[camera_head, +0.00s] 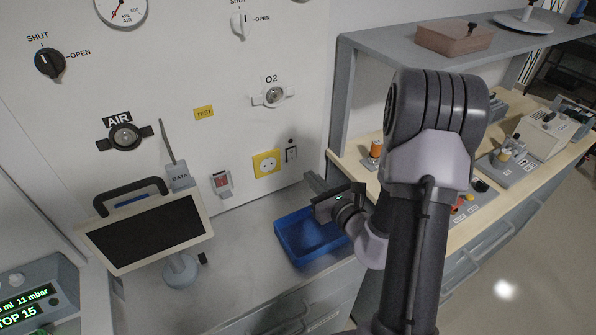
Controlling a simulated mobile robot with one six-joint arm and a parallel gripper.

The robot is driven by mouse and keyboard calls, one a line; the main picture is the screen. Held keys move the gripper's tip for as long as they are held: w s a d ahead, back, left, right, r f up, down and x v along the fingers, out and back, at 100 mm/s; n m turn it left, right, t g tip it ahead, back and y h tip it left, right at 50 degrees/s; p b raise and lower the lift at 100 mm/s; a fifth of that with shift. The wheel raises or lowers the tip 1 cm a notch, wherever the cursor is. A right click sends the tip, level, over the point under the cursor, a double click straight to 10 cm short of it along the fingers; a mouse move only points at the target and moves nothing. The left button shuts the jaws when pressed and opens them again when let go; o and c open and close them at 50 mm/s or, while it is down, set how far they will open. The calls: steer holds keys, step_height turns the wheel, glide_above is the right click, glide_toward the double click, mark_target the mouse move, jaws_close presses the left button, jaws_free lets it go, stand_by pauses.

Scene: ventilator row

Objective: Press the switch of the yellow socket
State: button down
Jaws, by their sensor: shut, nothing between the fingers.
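The yellow socket (266,163) is on the white wall panel, above the counter. Just right of it is a small pale plate with a dark switch (291,153); its exact position, on or off, is too small to tell. My gripper (311,180) is shut and empty. Its fingers point up and left toward the wall, below and a little right of the switch. A gap shows between fingers and switch in the picture; the depth between them is hard to judge.
A blue tray (284,246) lies under my gripper. A red rocker switch (222,183) is left of the socket, with a tablet-like screen (147,234) on a stand farther left. A grey shelf post (340,100) rises to the right. Bare counter lies left of the tray.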

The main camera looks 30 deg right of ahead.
mark_target(293, 160)
steer(key=w, duration=0.2)
steer(key=w+b, duration=0.1)
steer(key=w, duration=0.4)
steer(key=shift+w+a+f, duration=0.15)
steer(key=shift+w+f, duration=0.2)
steer(key=shift+f, duration=0.05)
steer(key=shift+w, duration=0.15)
steer(key=shift+f, duration=0.1)
